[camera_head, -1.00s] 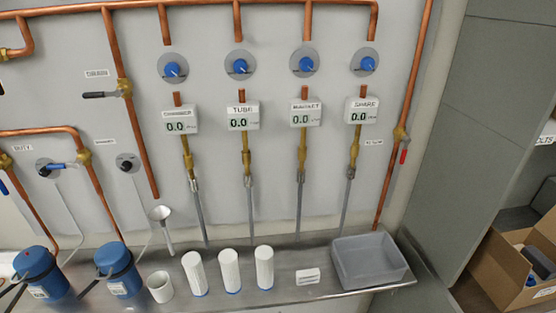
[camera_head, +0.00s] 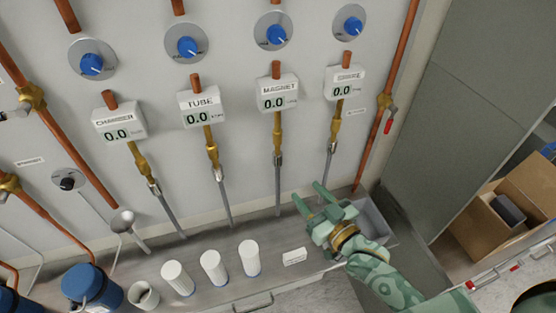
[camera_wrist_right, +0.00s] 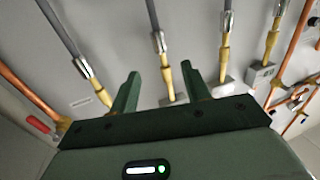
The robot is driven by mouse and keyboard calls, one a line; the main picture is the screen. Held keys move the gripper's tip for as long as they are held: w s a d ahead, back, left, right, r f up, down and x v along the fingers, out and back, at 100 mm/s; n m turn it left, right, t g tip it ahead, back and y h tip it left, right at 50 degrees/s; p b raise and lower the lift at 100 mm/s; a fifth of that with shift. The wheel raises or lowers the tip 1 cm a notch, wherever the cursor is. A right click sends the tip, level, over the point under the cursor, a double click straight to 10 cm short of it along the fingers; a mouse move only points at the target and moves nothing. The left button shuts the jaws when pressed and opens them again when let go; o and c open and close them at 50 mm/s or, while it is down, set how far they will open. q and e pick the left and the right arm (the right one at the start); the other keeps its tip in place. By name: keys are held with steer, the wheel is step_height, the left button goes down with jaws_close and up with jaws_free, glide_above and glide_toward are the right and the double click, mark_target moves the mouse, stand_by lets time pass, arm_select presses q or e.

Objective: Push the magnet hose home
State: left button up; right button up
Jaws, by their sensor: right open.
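The magnet hose (camera_head: 278,190) is grey and hangs below the MAGNET meter (camera_head: 277,94), which reads 0.0. Its metal end fitting (camera_head: 278,158) meets the brass piece above; I cannot tell how far it is seated. My right gripper (camera_head: 307,193) is open and empty, its fingers pointing up-left, to the right of the hose in the head view. In the right wrist view the open fingers (camera_wrist_right: 160,70) stand either side of a brass piece and metal fitting (camera_wrist_right: 158,43) in the background, apart from them. My left gripper is not in view.
Similar hoses hang under the CHAMBER (camera_head: 119,117), TUBE (camera_head: 200,106) and right-hand (camera_head: 344,83) meters. White cylinders (camera_head: 212,266) stand on the metal shelf. A grey bin (camera_head: 375,222) sits behind my right arm. A red-handled valve (camera_head: 388,126) is at right.

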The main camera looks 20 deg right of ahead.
mark_target(280, 162)
steer(key=x, duration=1.2)
steer(key=shift+w+f, duration=0.1)
steer(key=shift+w, duration=0.15)
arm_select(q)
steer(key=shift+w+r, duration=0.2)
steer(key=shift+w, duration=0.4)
